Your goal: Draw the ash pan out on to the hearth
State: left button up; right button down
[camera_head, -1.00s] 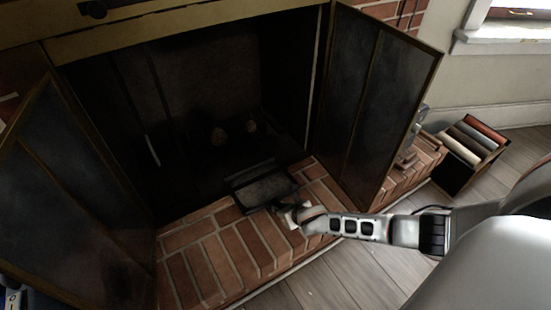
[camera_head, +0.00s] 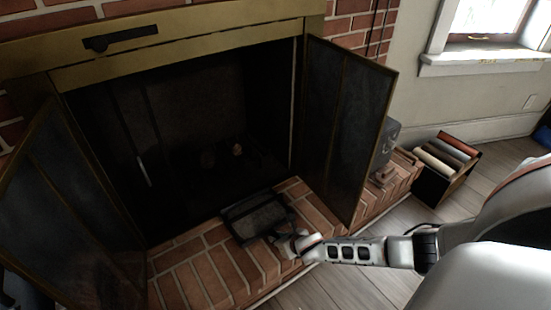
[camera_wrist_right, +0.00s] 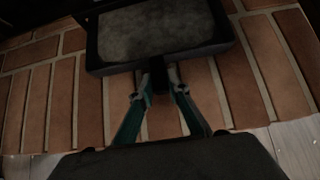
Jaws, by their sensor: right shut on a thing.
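The ash pan (camera_head: 232,227) is a dark, shallow rectangular tray with grey ash in it. It lies on the brick hearth (camera_head: 208,268) in front of the dark firebox opening. In the right wrist view the near rim of the ash pan (camera_wrist_right: 108,67) and its short dark handle show. My right gripper (camera_head: 282,237) is at the pan's near side. In the right wrist view its fingers (camera_wrist_right: 160,84) are shut on the handle. The pan's far edge is hard to make out in shadow. My left gripper is not in view.
Glass doors stand open at the left (camera_head: 62,190) and right (camera_head: 345,130) of the firebox (camera_head: 190,120). A box of coloured rolls (camera_head: 434,186) stands on the wooden floor at the right. Bare hearth brick lies left of the pan.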

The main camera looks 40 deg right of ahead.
jog(key=shift+s+f, duration=0.1)
jog(key=c, duration=1.8)
grip_release()
jog(key=shift+c, duration=0.2)
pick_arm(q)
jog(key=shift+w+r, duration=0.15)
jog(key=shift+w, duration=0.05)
pick_arm(e)
jog(key=v, duration=1.2)
